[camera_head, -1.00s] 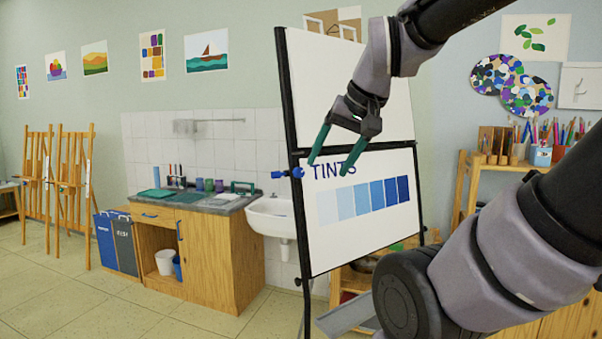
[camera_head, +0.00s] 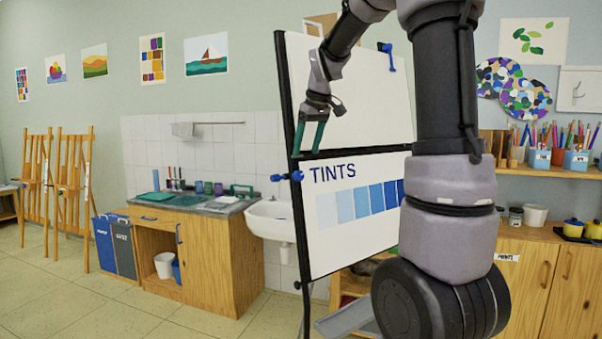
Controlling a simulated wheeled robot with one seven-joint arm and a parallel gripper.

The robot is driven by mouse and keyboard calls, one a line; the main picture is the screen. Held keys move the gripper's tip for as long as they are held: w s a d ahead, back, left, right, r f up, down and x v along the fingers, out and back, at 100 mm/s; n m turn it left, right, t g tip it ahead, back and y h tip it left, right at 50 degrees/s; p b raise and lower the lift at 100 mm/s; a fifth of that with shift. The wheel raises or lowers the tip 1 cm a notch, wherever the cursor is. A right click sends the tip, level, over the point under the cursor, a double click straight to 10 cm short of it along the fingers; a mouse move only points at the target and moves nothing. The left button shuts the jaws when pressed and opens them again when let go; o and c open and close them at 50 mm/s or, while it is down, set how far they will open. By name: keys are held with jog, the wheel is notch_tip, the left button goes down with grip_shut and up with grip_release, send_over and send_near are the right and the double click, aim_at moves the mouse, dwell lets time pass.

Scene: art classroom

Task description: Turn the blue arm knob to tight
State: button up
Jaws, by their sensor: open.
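The flip-chart board (camera_head: 350,165) has a black frame and a sheet marked TINTS with blue swatches. A blue knob (camera_head: 297,176) with a short arm pointing left sits on the frame's left upright, at about the height of the word TINTS. A second blue piece (camera_head: 387,52) is at the board's upper right. My gripper (camera_head: 308,148) points down with its green fingers apart and nothing between them. In the picture its fingertips are just above the left knob, apart from it. The depth gap is unclear. No tight marking is readable.
A white sink (camera_head: 271,222) and wooden cabinet (camera_head: 208,258) stand behind at left. Wooden easels (camera_head: 72,185) are farther left. A shelf with pencil pots (camera_head: 575,160) and a cabinet (camera_head: 525,290) are at right. Floor at front left is clear.

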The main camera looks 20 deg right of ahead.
aim_at(300, 174)
jog(key=x, duration=0.8)
jog(key=shift+w+f, duration=0.1)
jog(key=shift+f, duration=0.25)
grip_shut()
